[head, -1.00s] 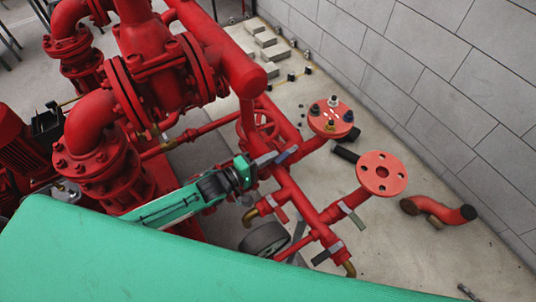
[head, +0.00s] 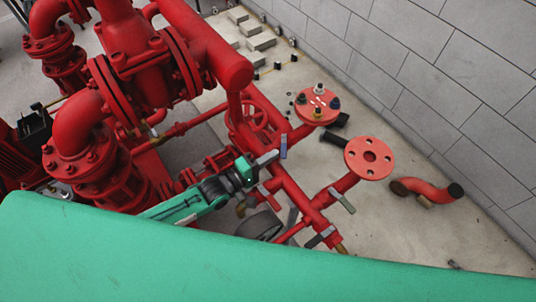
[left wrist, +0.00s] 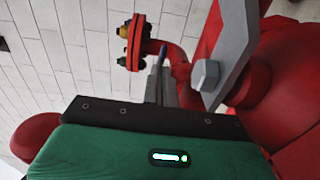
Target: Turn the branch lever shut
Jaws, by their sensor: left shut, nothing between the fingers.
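A blue-ended lever (head: 283,147) stands out from the red pipework in the middle of the head view, near the capped flange. It also shows in the left wrist view (left wrist: 162,55), just past the fingertips. My left gripper (head: 265,158) is shut and empty, its tips close beside this lever; I cannot tell whether they touch. In the left wrist view its grey fingers (left wrist: 157,85) point at the lever. Other levers are a green one (head: 342,200) and a grey one (head: 322,237) on the lower branches. The labels do not show which is the branch lever. My right gripper is not in view.
A round flange with coloured caps (head: 318,105) and an open flange (head: 369,157) rise right of the lever. A red handwheel (head: 258,115) is behind it. Large pump bodies (head: 135,60) crowd the left. A loose bent pipe (head: 425,190) lies near the block wall.

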